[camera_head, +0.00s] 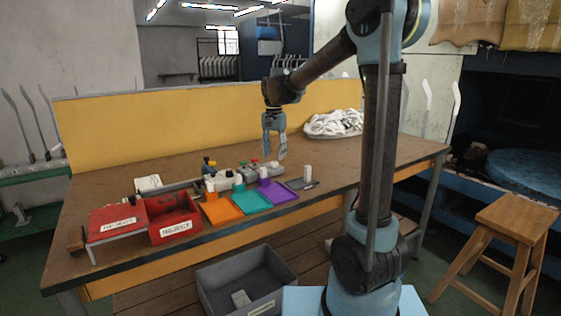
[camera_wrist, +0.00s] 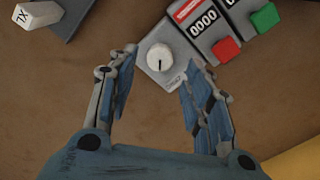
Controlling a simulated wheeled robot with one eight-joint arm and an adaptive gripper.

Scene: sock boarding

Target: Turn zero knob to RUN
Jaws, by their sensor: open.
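The zero knob (camera_wrist: 160,57) is a round white dial with a dark pointer line, on a small grey box (camera_wrist: 158,40) in the wrist view. Its line points down in the picture, toward my palm; small print on the box's lower right is too small to read. My gripper (camera_wrist: 162,62) is open, with one blue-grey finger left of the knob and one right of it. The fingertips look apart from the knob; their height above it is unclear. In the head view my gripper (camera_head: 274,152) points down over the workbench (camera_head: 330,160). I cannot make out the knob there.
Beside the knob box are a counter (camera_wrist: 203,22) reading 0000 with a red button, and another with a green button (camera_wrist: 264,18). A white XL piece (camera_wrist: 22,16) stands upper left. Coloured trays, a red bin (camera_head: 173,219) and a sock pile (camera_head: 334,123) share the bench.

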